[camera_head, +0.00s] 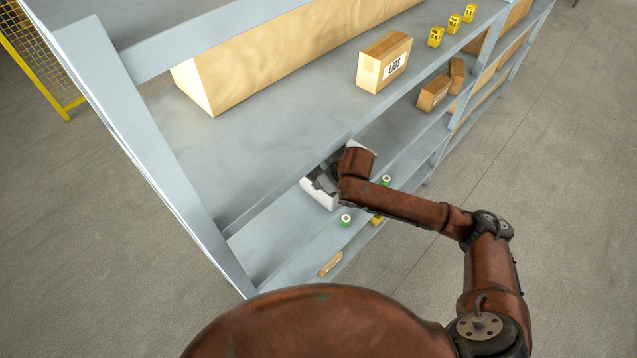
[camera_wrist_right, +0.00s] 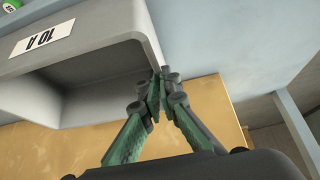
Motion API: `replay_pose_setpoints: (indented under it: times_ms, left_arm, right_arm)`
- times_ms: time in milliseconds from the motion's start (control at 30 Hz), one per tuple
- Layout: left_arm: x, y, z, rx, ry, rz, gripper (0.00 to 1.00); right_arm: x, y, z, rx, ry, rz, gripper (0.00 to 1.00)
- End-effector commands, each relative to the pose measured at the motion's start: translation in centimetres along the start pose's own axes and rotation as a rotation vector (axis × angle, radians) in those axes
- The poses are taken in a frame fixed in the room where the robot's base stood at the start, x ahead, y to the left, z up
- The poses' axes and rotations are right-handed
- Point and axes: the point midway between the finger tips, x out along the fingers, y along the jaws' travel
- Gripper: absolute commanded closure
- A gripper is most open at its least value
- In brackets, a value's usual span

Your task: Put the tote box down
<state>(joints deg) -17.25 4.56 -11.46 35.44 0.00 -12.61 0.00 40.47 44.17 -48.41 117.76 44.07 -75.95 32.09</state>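The tote box (camera_head: 322,196) is pale grey and open. In the head view it is at a lower level of the shelf rack, partly hidden by my right arm. In the right wrist view the tote box (camera_wrist_right: 100,50) carries a white label reading "10 A". My right gripper (camera_wrist_right: 163,82) has its green fingers closed together at the tote's wall edge and looks shut on it; its dark body (camera_head: 326,182) shows over the tote in the head view. I cannot tell whether the tote's base touches the shelf. My left gripper is out of view.
Green-and-white round items (camera_head: 346,220) are on the lower shelf near the tote, with a small tan item (camera_head: 330,264) farther front. A carton marked "LIDS" (camera_head: 384,62), a long carton (camera_head: 260,55) and yellow items (camera_head: 436,37) stand on the upper shelf (camera_head: 250,150). A rack upright (camera_head: 150,150) is left.

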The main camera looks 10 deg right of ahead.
Motion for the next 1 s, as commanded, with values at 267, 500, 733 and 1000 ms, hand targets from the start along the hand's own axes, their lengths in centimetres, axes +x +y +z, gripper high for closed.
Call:
replay_pose_setpoints:
  times_ms: [267,500,733,1000]
  left_arm:
    - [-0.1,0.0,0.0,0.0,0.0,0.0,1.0]
    - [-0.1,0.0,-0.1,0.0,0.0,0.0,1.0]
    - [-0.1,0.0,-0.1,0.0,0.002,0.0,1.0]
    - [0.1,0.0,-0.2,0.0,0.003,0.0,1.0]
  right_arm:
    - [0.3,0.1,0.1,0.0,0.002,0.001,0.94]
    - [0.3,0.1,0.2,0.0,0.002,0.001,0.78]
    - [0.3,0.1,0.2,0.0,0.002,0.001,0.78]
    - [-2.3,0.1,0.1,-0.001,0.005,0.003,0.78]
